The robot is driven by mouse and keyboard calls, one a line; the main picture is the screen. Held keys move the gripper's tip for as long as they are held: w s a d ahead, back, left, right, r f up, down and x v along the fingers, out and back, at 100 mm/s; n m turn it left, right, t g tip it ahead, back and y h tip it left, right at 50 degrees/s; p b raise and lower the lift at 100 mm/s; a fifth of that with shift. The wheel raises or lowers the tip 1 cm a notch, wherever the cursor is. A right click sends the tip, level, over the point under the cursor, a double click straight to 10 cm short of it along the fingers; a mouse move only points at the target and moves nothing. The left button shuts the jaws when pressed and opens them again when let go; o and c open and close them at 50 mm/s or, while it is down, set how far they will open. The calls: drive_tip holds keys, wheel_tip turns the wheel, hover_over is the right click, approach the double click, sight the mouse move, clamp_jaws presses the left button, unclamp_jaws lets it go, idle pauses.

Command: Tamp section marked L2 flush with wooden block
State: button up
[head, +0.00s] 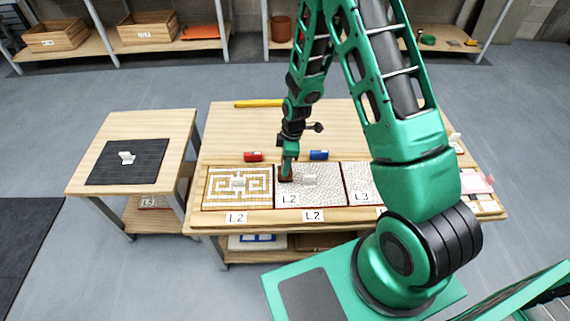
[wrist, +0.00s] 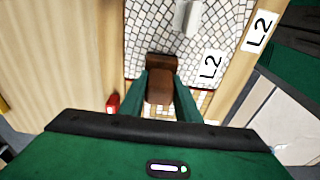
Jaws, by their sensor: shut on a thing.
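My gripper (head: 288,167) is shut on a brown wooden block (wrist: 160,88). The block is over the left part of the middle white mosaic panel (head: 322,196), which bears an L2 label (head: 290,198). In the wrist view the L2 label (wrist: 210,66) lies to the right of the block on the same panel (wrist: 150,30). I cannot tell whether the block touches the tiles. A small white upright piece (head: 310,180) stands on this panel, right of my gripper; it also shows at the top of the wrist view (wrist: 188,16).
A gold-and-white maze panel (head: 212,199) lies to the left, and a panel marked L3 (head: 358,184) to the right, partly behind my arm. A red object (head: 253,157) and a blue object (head: 319,155) lie behind the panels. The table's back (head: 235,125) is mostly clear.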

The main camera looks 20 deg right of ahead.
drive_tip(key=shift+f, duration=0.35)
idle(0.7)
drive_tip(key=shift+r, duration=3.5)
drive_tip(key=shift+f, duration=0.1)
drive_tip(key=shift+f, duration=2.85)
